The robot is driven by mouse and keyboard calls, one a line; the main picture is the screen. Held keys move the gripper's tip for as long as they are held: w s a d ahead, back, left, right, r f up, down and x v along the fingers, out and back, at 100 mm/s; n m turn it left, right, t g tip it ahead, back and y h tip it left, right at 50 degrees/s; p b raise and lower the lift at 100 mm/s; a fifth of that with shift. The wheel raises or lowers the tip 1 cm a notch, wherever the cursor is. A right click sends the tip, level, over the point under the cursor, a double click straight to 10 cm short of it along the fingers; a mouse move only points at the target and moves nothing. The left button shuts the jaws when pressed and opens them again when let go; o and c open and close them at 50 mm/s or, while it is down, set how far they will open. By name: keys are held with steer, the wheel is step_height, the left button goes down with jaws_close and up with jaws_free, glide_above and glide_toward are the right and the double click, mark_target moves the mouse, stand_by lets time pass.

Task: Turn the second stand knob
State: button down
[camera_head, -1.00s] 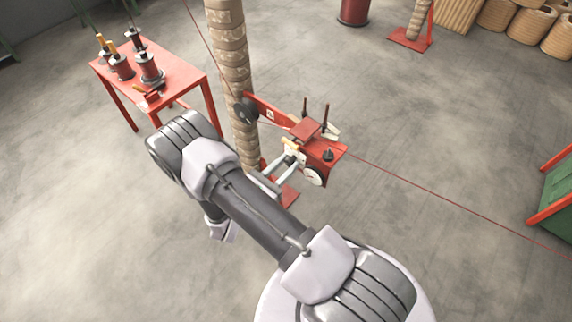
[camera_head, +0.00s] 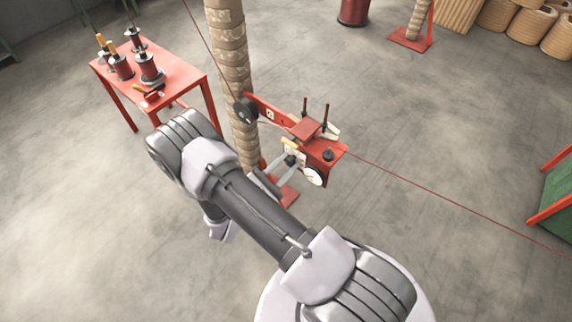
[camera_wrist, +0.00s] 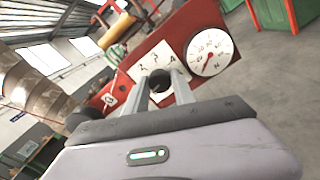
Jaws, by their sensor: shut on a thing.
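The red stand head (camera_head: 320,152) is mounted beside a tall wrapped column, with a thin red wire running from it to the right. A dark round knob (camera_wrist: 160,82) sits in front of a white plate (camera_wrist: 147,61) with numbers on the stand's red face. In the head view the knob (camera_head: 290,160) is small and dark. My gripper (camera_wrist: 161,86) is shut on this knob, one finger on each side. The fingers also show in the head view (camera_head: 279,172). A round white gauge (camera_wrist: 210,52) with a red needle is right of the plate.
The wrapped column (camera_head: 229,65) stands close behind and left of my gripper. A red table (camera_head: 185,88) with several spools is at the far left. A green and red box (camera_head: 556,195) is at the right edge. The floor between is clear.

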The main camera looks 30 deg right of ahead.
steer(key=shift+m+b, duration=0.3)
steer(key=shift+m, duration=1.9)
steer(key=c, duration=1.1)
jaws_free()
steer(key=p+v, duration=0.3)
steer(key=v, duration=1.4)
steer(key=shift+s+a, duration=0.1)
steer(key=shift+a, duration=0.1)
